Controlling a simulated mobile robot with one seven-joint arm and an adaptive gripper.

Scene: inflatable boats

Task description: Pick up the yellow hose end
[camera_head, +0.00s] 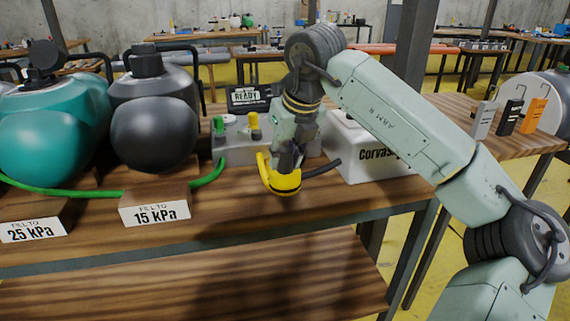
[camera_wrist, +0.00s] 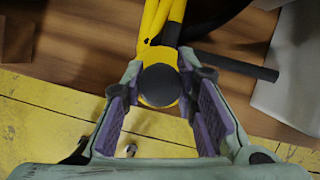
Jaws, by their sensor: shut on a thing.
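The yellow hose end (camera_head: 283,183) is below my gripper (camera_head: 287,166) in the head view, above the front part of the wooden bench. In the wrist view the yellow hose end (camera_wrist: 159,99) shows a round dark face between the two fingers of my gripper (camera_wrist: 160,82). The fingers are shut on it, one on each side. Yellow hose (camera_wrist: 162,18) runs away from it at the top of the wrist view. In the head view the fingertips are partly hidden behind the yellow part.
A grey unit with a READY display (camera_head: 249,98) stands behind the gripper. A white box (camera_head: 365,150) is close on the right, with a dark rod (camera_head: 322,168) before it. Teal (camera_head: 55,130) and dark grey inflatables (camera_head: 153,120), a green hose (camera_head: 90,193) and pressure signs (camera_head: 155,214) are left.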

